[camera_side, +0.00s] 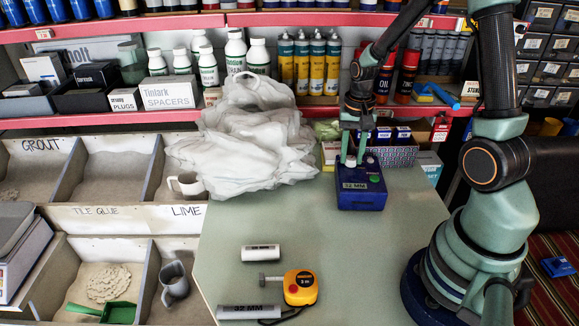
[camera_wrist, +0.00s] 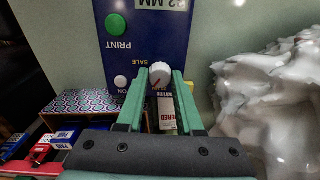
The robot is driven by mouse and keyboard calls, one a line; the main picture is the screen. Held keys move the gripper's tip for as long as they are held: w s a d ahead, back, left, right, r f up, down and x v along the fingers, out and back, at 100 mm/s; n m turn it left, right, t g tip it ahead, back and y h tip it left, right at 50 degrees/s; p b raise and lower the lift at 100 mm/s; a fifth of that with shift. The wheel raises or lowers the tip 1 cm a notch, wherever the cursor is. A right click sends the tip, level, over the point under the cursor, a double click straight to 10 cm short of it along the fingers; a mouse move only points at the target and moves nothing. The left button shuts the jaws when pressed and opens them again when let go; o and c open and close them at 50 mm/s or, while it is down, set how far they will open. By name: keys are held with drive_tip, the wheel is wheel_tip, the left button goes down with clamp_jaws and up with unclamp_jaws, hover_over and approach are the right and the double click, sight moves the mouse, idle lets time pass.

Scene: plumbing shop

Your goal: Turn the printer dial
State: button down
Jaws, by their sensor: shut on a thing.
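The printer is a small dark blue box (camera_side: 361,196) with a "32 MM" label, standing on the green table below my gripper in the side view. In the wrist view the blue printer (camera_wrist: 145,40) shows a green PRINT button (camera_wrist: 116,25), a small white knob near "ON" (camera_wrist: 120,81) and the white dial (camera_wrist: 160,74) with a red mark. My gripper (camera_wrist: 160,82) has its green fingers closed on the sides of the dial. In the side view my gripper (camera_side: 350,158) reaches down onto the printer's top, and its fingers hide most of the dial.
A large crumpled white plastic heap (camera_side: 250,140) stands left of the printer. A patterned box (camera_side: 392,156) sits just behind it. A yellow tape measure (camera_side: 300,287) and white pipe pieces (camera_side: 261,253) lie at the front. The table (camera_side: 330,245) between them is clear.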

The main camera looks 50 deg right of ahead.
sight(351, 158)
drive_tip(key=m, duration=0.6)
idle(0.6)
drive_tip(key=c, duration=0.5)
unclamp_jaws()
drive_tip(key=shift+c, duration=0.2)
wheel_tip(351, 158, up, 12)
drive_tip(key=shift+a+r, duration=0.1)
drive_tip(key=s+a+r+n+t, duration=0.2)
drive_tip(key=a+r+n, duration=0.1)
drive_tip(key=a+n, duration=0.4)
drive_tip(key=s+a+r+n+t, duration=0.2)
drive_tip(key=a+r+n+t, duration=0.1)
drive_tip(key=a+n, duration=0.4)
drive_tip(key=n, duration=0.2)
drive_tip(key=shift+a+n+t, duration=0.25)
drive_tip(key=shift+n+t, duration=0.05)
